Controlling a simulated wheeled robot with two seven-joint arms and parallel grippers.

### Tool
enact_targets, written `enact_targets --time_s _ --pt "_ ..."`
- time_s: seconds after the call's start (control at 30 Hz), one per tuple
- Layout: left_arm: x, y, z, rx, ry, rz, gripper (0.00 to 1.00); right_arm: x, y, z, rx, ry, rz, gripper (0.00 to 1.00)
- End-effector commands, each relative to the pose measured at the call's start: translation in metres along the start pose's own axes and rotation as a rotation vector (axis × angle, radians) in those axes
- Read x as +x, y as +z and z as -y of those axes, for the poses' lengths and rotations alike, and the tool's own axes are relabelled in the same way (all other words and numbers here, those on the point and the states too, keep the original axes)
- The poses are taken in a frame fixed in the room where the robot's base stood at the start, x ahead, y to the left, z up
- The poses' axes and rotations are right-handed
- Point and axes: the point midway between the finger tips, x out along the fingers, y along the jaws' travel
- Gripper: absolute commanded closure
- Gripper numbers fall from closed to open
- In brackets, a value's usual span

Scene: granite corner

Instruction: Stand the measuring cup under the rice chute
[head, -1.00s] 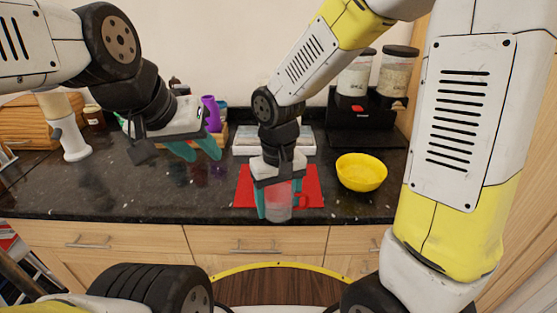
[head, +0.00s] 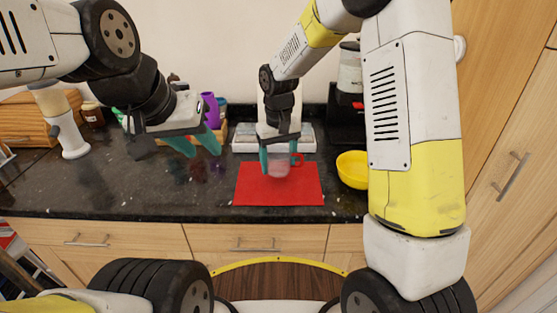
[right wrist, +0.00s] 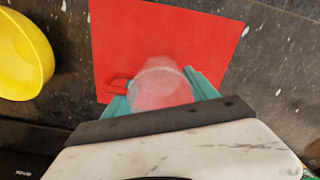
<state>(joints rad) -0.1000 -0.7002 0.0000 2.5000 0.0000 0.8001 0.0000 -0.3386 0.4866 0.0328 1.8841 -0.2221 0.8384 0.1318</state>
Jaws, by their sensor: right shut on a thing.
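The measuring cup (head: 279,169) is clear with a red handle. My right gripper (head: 280,164) is shut on it and holds it over the back part of the red mat. In the right wrist view the cup (right wrist: 160,86) sits between the teal fingers, its handle (right wrist: 118,86) to the left. The rice dispenser (head: 345,124) stands at the back right; my right arm hides much of it, and the chute cannot be made out. My left gripper (head: 194,144) is open and empty above the left counter.
The red mat (head: 278,190) lies mid-counter, bare. A yellow bowl (head: 352,170) sits to its right, partly behind my right arm. A pale tray (head: 245,139) lies behind the mat. A purple item (head: 210,110) stands at the back left. The front left counter is clear.

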Motion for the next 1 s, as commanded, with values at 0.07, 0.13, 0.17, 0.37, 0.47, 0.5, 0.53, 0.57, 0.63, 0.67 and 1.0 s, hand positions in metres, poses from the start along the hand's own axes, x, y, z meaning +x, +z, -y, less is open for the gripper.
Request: enact_targets --time_s 0.07,0.13,0.17,0.37,0.47,0.5,0.53,0.57,0.63,0.67,1.0 --pt "0.000 0.000 0.000 0.000 0.000 0.000 0.64 0.015 0.003 0.001 -0.001 0.000 0.008 0.74" --pt "0.000 0.000 0.000 0.000 0.000 0.000 0.64 0.026 0.003 0.001 -0.001 -0.001 0.007 0.74" --pt "0.000 0.000 0.000 0.000 0.000 0.000 0.64 0.030 0.003 0.001 -0.001 -0.001 0.007 0.74" --pt "0.000 0.000 0.000 0.000 0.000 0.000 0.64 0.034 0.002 0.001 -0.001 0.000 0.002 0.74" --pt "0.000 0.000 0.000 0.000 0.000 0.000 0.64 0.035 0.002 0.001 -0.001 0.000 0.003 0.74" --pt "0.000 0.000 0.000 0.000 0.000 0.000 0.64 0.036 0.002 0.001 -0.001 0.000 0.003 0.74" --pt "0.000 0.000 0.000 0.000 0.000 0.000 0.64 0.036 0.002 0.001 -0.001 0.000 0.003 0.74" --pt "0.000 0.000 0.000 0.000 0.000 0.000 0.64 0.037 0.002 0.001 -0.001 0.000 0.003 0.74" --pt "0.000 0.000 0.000 0.000 0.000 0.000 0.64 0.037 0.002 0.001 -0.001 0.000 0.002 0.23" --pt "0.000 0.000 0.000 0.000 0.000 0.000 0.64 0.037 0.002 0.001 -0.001 0.000 0.003 0.18" --pt "0.000 0.000 0.000 0.000 0.000 0.000 0.64 0.037 0.002 0.001 -0.001 0.000 0.003 0.11"
